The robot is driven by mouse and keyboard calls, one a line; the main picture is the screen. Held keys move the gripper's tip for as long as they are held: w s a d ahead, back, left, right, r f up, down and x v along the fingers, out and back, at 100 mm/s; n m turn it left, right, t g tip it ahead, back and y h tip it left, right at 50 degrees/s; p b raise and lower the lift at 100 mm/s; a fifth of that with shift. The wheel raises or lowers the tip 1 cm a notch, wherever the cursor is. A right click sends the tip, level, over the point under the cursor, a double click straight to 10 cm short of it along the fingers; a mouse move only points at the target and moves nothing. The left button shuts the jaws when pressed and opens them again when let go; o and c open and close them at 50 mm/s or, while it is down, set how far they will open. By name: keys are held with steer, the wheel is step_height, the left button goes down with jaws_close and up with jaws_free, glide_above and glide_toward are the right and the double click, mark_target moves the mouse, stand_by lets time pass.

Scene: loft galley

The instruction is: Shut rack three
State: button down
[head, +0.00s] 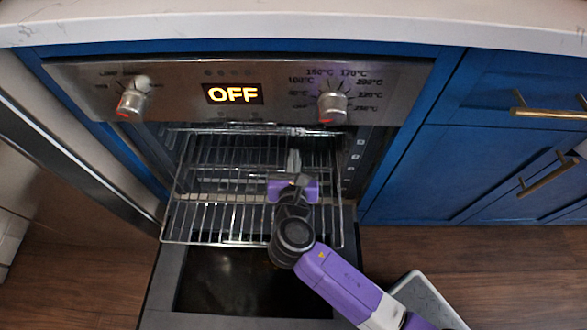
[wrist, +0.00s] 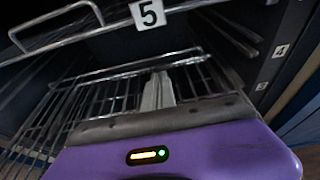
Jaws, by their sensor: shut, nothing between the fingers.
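The oven (head: 240,95) is open, with its door (head: 160,290) folded down. A wire rack (head: 215,243) sticks out over the door; its own number is not readable. My gripper (head: 293,162) is shut and empty, reaching over the pulled-out rack toward the oven cavity. In the wrist view its closed grey fingers (wrist: 158,90) point inward in front of wire grid bars (wrist: 110,97); I cannot tell whether they touch. A rail above bears a white tag "5" (wrist: 147,13). Tags "4" (wrist: 280,50) and "3" (wrist: 261,86) sit on the right side of the cavity.
The control panel reads OFF (head: 233,94), with a knob (head: 132,104) on the left and another (head: 332,107) on the right. Blue cabinets (head: 480,140) with brass handles stand to the right. A white counter (head: 300,25) runs above. Wooden floor is open at lower right.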

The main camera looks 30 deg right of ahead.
mark_target(295, 144)
steer(key=x, duration=0.2)
steer(key=b+x, duration=0.1)
steer(key=x, duration=0.1)
steer(key=b+x, duration=0.1)
steer(key=x, duration=0.1)
steer(key=shift+w+d+r, duration=0.1)
steer(key=shift+r, duration=0.2)
steer(key=shift+w+d+r, duration=0.1)
steer(key=shift+w+d, duration=0.35)
steer(key=shift+w, duration=0.15)
steer(key=shift+w+d+r, duration=0.1)
steer(key=shift+w+d, duration=0.15)
steer(key=shift+w, duration=0.1)
steer(key=w+d, duration=0.1)
steer(key=w+d+p, duration=0.1)
steer(key=w, duration=0.1)
steer(key=shift+w+d, duration=0.15)
steer(key=shift+d, duration=0.05)
